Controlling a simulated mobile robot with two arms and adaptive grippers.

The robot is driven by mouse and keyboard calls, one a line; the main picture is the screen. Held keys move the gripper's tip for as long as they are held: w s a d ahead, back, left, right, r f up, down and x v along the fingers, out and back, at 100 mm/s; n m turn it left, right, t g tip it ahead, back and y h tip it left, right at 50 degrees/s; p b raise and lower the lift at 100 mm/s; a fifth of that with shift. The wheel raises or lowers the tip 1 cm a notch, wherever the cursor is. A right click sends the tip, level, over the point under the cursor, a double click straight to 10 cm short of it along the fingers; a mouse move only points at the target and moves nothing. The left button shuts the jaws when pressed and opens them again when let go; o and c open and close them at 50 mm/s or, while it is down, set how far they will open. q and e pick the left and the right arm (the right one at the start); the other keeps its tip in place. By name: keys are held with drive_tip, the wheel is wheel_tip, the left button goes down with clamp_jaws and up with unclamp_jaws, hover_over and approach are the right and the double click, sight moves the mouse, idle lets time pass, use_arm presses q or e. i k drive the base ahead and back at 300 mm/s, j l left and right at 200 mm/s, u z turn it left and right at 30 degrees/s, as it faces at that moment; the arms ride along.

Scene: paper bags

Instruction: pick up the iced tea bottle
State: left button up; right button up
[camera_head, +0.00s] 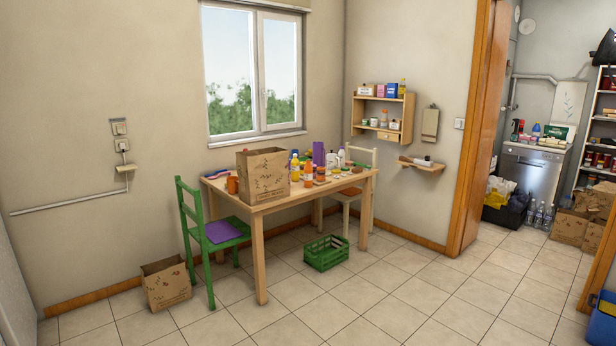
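Several small bottles and jars stand close together on the wooden table (262,207), to the right of a paper bag. Among them are a yellow bottle (295,168) and an orange bottle (308,172). They are too small and far off for me to tell which is the iced tea bottle. A tall purple item (319,154) stands behind them. The paper bag (263,174) on the table may hide other things. Neither of my grippers is in view.
A green chair (189,225) stands at the table's left, with another paper bag (166,284) on the floor beside it. A green crate (326,253) sits on the floor by the table. The tiled floor in front is clear. A doorway opens at the right.

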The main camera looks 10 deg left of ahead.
sight(308, 168)
drive_tip(key=i+u, duration=0.15)
drive_tip(key=i, duration=0.4)
drive_tip(key=i+u, duration=0.15)
drive_tip(key=i, duration=0.4)
drive_tip(key=i+l+u, duration=0.2)
drive_tip(key=i, duration=0.35)
drive_tip(key=i+l+u, duration=0.15)
drive_tip(key=i, duration=0.45)
drive_tip(key=i+l+u, duration=0.15)
drive_tip(key=i, duration=0.35)
